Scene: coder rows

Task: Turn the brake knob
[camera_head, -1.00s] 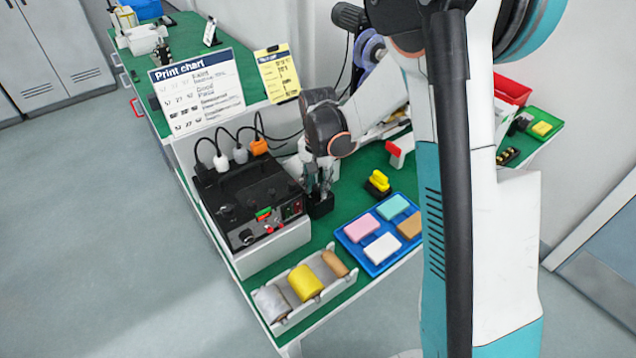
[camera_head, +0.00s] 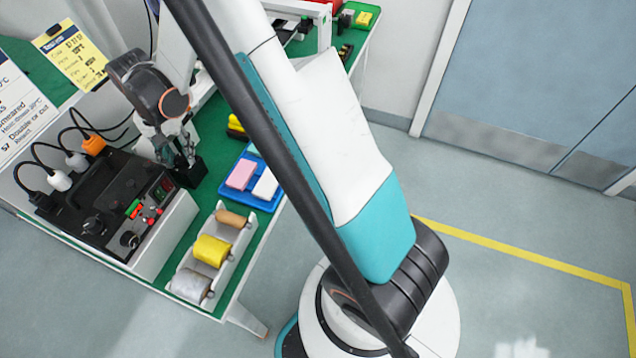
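A black control box (camera_head: 88,190) sits on the green bench at the left. Its top carries dark knobs, one near the front corner (camera_head: 129,239) and one further left (camera_head: 92,225), plus green and red switches (camera_head: 136,209) and a small red display. I cannot read which knob is the brake knob. My gripper (camera_head: 183,160) points down beside the box's right end, over a small black block (camera_head: 190,172). It is apart from the knobs. Its fingers are small and overlap the dark block, so their opening and any contact are unclear.
Plugs with cables (camera_head: 60,180) stand behind the box. A white rack of rolls (camera_head: 212,250) is at the bench's front edge. A blue tray (camera_head: 235,192) with coloured blocks lies right of the gripper, partly behind my arm. Open floor lies to the right.

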